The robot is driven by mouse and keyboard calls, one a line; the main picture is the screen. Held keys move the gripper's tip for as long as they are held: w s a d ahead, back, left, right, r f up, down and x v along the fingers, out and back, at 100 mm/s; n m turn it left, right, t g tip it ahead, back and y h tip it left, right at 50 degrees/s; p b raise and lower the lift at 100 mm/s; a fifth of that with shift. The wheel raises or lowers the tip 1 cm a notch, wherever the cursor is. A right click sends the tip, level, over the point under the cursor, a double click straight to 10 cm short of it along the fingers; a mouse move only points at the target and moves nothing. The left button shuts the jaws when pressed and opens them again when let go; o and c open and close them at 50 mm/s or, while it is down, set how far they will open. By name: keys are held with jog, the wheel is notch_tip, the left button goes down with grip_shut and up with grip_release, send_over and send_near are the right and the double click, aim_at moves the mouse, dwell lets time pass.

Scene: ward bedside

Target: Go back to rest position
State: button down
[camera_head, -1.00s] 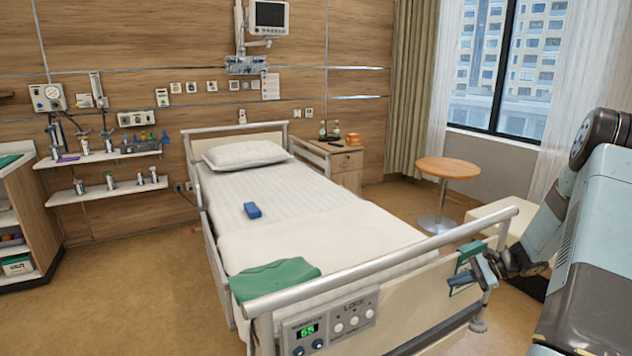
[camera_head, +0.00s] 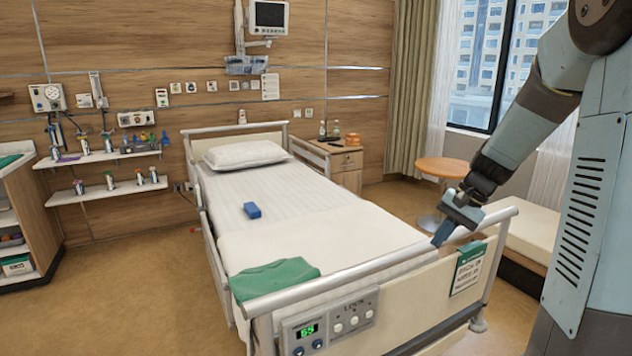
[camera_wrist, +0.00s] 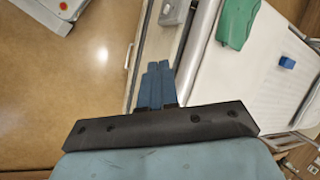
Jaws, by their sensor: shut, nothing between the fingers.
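My gripper (camera_head: 442,236) hangs at the end of my arm above the foot-end right corner of the bed, close to the foot rail. Its blue fingers point down and are together with nothing between them. In the wrist view the shut fingers (camera_wrist: 155,85) appear over the footboard. A blue block (camera_head: 252,210) lies on the white bed (camera_head: 300,215), well away from my gripper. A folded green cloth (camera_head: 275,281) lies over the bed's near left corner; it also shows in the wrist view (camera_wrist: 238,22).
The metal foot rail (camera_head: 350,274) runs just below my gripper. A green sign (camera_head: 469,266) hangs on the footboard. A round wooden table (camera_head: 442,167) and a white bench (camera_head: 535,232) stand right of the bed. Floor left of the bed is clear.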

jog(key=s+a+r+n+t+h, duration=0.2)
jog(key=s+r, duration=0.4)
jog(key=s, duration=0.5)
jog(key=s+a+r+n+t+h, duration=0.3)
jog(key=s+r, duration=0.3)
jog(key=s, duration=0.5)
jog(key=shift+a+n, duration=0.4)
jog(key=shift+n, duration=0.5)
dwell(0.4)
